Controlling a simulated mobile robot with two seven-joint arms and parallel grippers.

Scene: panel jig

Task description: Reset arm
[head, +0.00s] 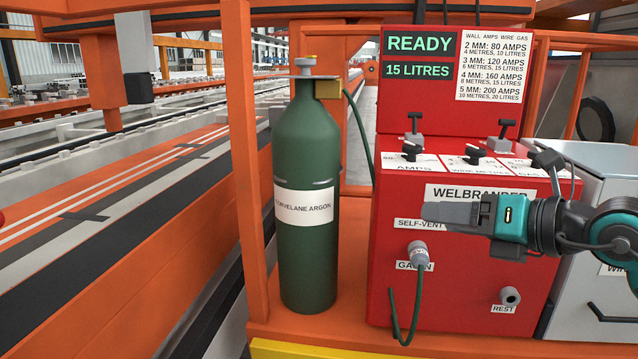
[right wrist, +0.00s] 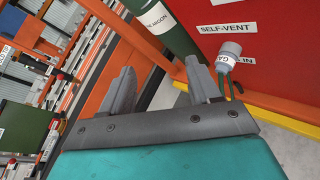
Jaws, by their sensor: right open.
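My right gripper (head: 452,213) comes in from the right of the head view, in front of the red welding machine (head: 390,290). In the right wrist view its two fingers (right wrist: 163,88) stand apart with nothing between them. The grey hose plug (head: 420,254) sits at the "GAS IN" port, below and left of the gripper, apart from it. It also shows in the right wrist view (right wrist: 229,50), beyond the right finger. A green hose (head: 393,310) hangs from the plug. The "REST" peg (head: 510,297) is empty. My left gripper is not in view.
A green argon cylinder (head: 306,255) stands upright left of the machine on an orange platform. Levers (head: 411,150) stick up from the machine's top. A sign (head: 419,57) reads "READY" and "15 LITRES". A grey cabinet (head: 590,165) stands at right.

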